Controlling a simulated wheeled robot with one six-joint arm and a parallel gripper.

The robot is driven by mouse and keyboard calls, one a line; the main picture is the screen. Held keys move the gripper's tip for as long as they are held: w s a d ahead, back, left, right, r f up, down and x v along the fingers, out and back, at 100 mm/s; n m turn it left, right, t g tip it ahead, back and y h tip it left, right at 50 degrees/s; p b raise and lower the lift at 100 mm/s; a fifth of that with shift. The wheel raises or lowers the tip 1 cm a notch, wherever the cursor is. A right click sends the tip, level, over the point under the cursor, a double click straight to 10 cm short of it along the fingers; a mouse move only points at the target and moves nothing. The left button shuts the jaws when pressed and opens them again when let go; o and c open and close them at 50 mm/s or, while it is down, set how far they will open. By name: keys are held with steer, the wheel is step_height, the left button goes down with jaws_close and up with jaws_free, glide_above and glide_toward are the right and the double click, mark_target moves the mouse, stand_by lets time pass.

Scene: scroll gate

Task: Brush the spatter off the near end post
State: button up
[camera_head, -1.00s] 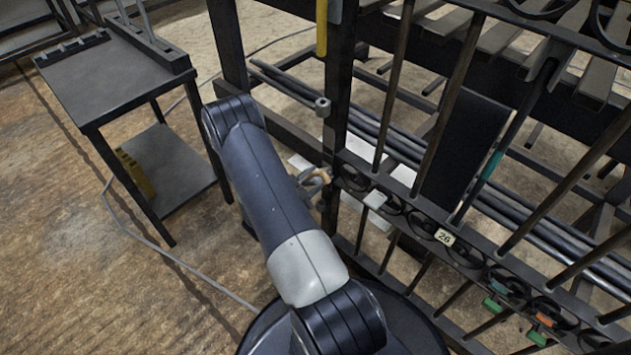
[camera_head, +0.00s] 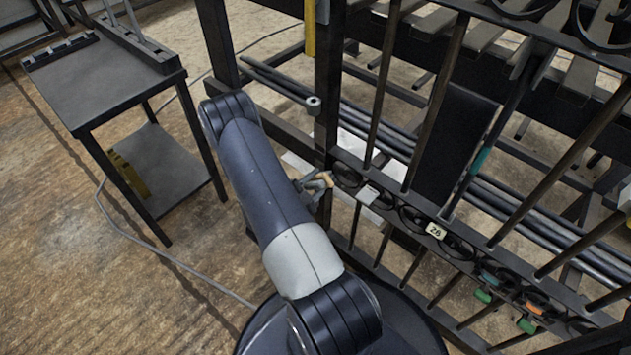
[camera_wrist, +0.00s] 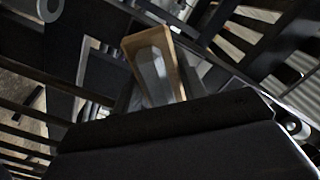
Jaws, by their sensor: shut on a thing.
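The near end post (camera_head: 328,100) is a dark upright post at the left end of the barred gate in the head view. My gripper (camera_head: 316,188) is low beside this post, partly hidden behind my forearm. It is shut on a small tan, wooden-looking thing, probably the brush (camera_head: 322,180). In the wrist view the brush (camera_wrist: 172,42) shows as a tan edge around a grey face, beyond the dark body of my gripper. I cannot tell whether it touches the post. I cannot make out spatter on the post.
The gate's lower rail (camera_head: 400,212) carries scroll rings, a tag marked 26 (camera_head: 436,230) and coloured clips. Long dark bars (camera_head: 275,80) lie behind the post. A dark side table (camera_head: 100,85) stands at left. Floor between table and gate is mostly clear.

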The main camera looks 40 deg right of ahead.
steer(key=shift+s+a, duration=0.15)
steer(key=shift+a, duration=1.35)
steer(key=shift+s+a, duration=0.1)
steer(key=shift+a, duration=1.4)
steer(key=shift+a, duration=0.1)
steer(key=shift+s+a+p, duration=0.1)
steer(key=shift+a+p, duration=0.2)
steer(key=shift+a, duration=1.1)
steer(key=shift+r, duration=0.1)
